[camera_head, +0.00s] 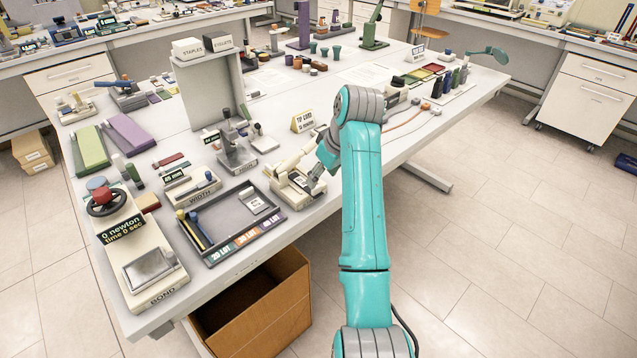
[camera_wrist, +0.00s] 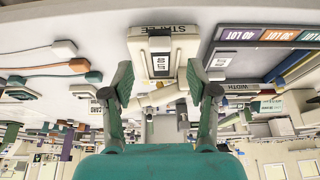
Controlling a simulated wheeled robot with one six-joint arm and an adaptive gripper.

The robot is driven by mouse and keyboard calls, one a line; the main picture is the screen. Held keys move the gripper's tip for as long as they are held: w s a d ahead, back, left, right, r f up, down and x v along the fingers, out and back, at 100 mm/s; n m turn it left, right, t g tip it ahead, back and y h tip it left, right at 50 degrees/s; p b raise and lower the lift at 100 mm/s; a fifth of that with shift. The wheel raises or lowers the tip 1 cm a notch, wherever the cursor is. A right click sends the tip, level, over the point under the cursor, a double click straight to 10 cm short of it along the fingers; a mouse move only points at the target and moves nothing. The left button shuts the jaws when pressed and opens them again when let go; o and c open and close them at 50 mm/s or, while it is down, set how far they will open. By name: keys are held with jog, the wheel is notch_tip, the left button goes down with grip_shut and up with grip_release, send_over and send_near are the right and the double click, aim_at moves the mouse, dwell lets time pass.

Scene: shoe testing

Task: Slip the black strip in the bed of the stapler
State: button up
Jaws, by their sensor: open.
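The cream stapler (camera_head: 292,178) stands near the front edge of the table, right of the dark tray. In the wrist view the stapler (camera_wrist: 138,48) carries a STAPLE label. A black piece with a white printed label (camera_wrist: 160,43) lies on its bed between the sides; it looks like the black strip. My gripper (camera_wrist: 160,78) is open and empty, its two green fingers spread on either side in the picture, with the stapler ahead between them. In the head view my gripper (camera_head: 316,183) is at the stapler's right side and partly hides it.
The dark tray (camera_head: 208,254) with colored lot labels lies left of the stapler. The WIDTH device (camera_head: 190,187) and a grey press (camera_head: 236,155) stand behind. An open cardboard box (camera_head: 255,315) is below the table edge.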

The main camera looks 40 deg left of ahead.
jog(key=v, duration=0.6)
jog(key=shift+d, duration=0.1)
dwell(0.4)
